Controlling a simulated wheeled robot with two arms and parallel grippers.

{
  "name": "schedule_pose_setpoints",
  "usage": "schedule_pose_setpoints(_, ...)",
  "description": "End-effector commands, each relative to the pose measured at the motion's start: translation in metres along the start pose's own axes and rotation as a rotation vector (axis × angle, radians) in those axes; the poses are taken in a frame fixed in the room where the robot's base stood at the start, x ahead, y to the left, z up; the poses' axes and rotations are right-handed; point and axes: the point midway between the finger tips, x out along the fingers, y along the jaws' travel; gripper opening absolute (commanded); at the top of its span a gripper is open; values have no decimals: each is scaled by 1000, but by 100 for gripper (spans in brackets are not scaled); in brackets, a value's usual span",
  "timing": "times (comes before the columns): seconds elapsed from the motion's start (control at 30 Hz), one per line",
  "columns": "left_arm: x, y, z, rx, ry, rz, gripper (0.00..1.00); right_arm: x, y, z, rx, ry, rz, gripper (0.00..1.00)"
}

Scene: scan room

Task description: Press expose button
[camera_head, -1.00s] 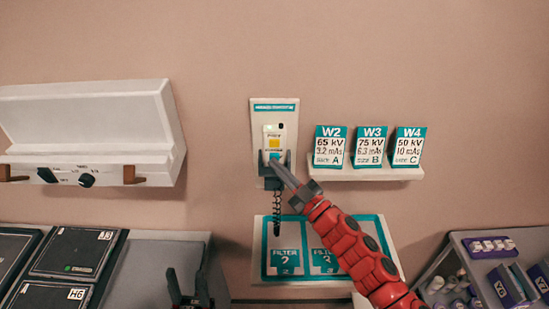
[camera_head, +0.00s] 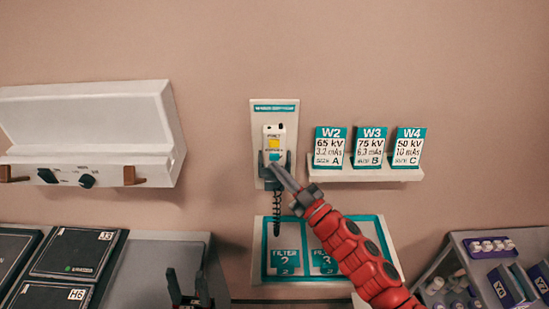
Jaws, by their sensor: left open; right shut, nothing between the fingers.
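A white hand switch (camera_head: 281,135) sits upright in a dark holder on a pale wall plate (camera_head: 261,115) with a teal label. It has a yellow patch (camera_head: 274,143) and a blue button (camera_head: 274,155) below it. My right gripper (camera_head: 272,168), on the red arm, is shut and empty. Its tips are at the lower edge of the blue button; I cannot tell whether they touch it. The tips hide part of the holder. A coiled cord (camera_head: 276,212) hangs below. My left gripper (camera_head: 188,288) is open at the bottom edge, far below the switch.
Cards W2 (camera_head: 330,146), W3 (camera_head: 370,147) and W4 (camera_head: 408,147) stand on a small shelf (camera_head: 366,174) to the right. A white wall box (camera_head: 90,125) is at left. A teal filter panel (camera_head: 266,272) is below. Dark plates (camera_head: 80,250) lie at lower left; a bin (camera_head: 459,243) stands at lower right.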

Motion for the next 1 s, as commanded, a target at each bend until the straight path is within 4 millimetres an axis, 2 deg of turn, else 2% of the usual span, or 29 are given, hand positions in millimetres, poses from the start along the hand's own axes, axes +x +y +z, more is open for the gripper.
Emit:
schedule_pose_setpoints(0.4,1,0,0,0,0,0,50,-4,-2,-2,0,0,-1,0)
schedule_pose_setpoints(0.8,9,0,-2,0,0,0,50,-30,-21,-22,0,0,-1,0)
schedule_pose_setpoints(1.0,11,0,-2,0,0,0,50,-37,-27,-27,0,0,-1,0)
